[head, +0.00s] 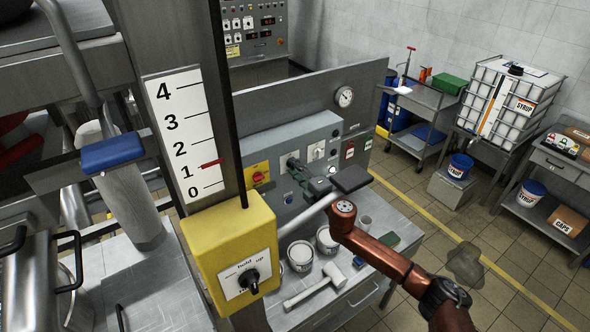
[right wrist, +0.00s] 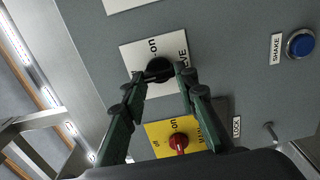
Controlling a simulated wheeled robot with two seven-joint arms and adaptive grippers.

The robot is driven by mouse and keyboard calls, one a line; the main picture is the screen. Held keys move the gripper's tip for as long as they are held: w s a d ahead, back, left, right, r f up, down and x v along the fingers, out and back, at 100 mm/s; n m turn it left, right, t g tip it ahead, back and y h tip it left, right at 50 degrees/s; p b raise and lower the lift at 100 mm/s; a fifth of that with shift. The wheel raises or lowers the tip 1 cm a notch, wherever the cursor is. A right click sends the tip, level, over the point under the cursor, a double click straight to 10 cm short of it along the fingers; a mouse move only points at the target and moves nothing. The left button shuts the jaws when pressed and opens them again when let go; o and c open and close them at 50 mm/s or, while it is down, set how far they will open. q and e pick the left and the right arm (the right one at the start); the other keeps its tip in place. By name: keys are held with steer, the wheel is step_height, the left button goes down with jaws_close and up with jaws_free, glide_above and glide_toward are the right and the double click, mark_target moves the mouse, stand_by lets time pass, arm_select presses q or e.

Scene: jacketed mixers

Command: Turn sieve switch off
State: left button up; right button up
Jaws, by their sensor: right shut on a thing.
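The sieve switch is a black knob (right wrist: 160,68) on a white plate (right wrist: 137,55). In the right wrist view its lettering is partly hidden, with "on" and the end of "SIEVE" readable. My right gripper (right wrist: 161,76) is shut on the knob, one dark green finger on each side. The knob's pointer direction is hidden between the fingertips. In the head view my right gripper (head: 297,166) reaches the grey control panel (head: 268,148) from the right, and the knob is mostly covered. My left gripper is not in view.
A red knob on a yellow plate (right wrist: 160,133) and a blue shake button (right wrist: 300,43) are near the switch. A yellow hold/up box (head: 233,246) on a column stands in front at left. White tubs and a mallet (head: 317,287) lie on the bench below.

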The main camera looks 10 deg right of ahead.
steer(key=o, duration=1.2)
steer(key=shift+c, duration=0.2)
steer(key=v, duration=1.2)
steer(key=shift+f, duration=0.15)
